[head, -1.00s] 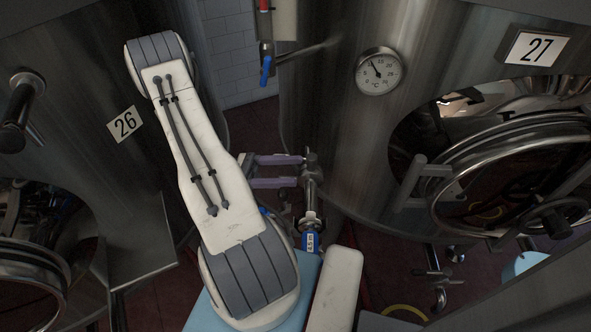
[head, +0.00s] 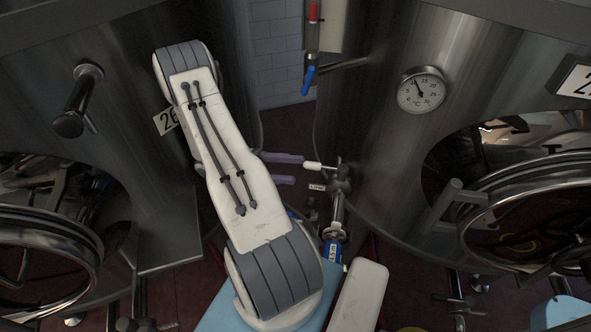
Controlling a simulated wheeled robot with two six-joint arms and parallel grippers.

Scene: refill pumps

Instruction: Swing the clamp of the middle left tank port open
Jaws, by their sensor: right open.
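My right gripper (head: 294,169) is open, its two purple fingers pointing right from behind my white and grey arm. A metal port fitting (head: 341,182) stands just to their right, on an upright pipe near the right tank. A short white-tipped lever (head: 319,165) reaches left from the fitting to beside the upper fingertip. I cannot tell if they touch, or whether this lever belongs to the clamp. The clamp is too small to make out. My left gripper is not in view.
The right tank (head: 390,150) carries a dial thermometer (head: 421,90) and a round open hatch. The left tank (head: 165,190) has a number plate (head: 166,121), partly covered by my arm. A blue-handled valve (head: 308,80) hangs at the back. A narrow gap lies between the tanks.

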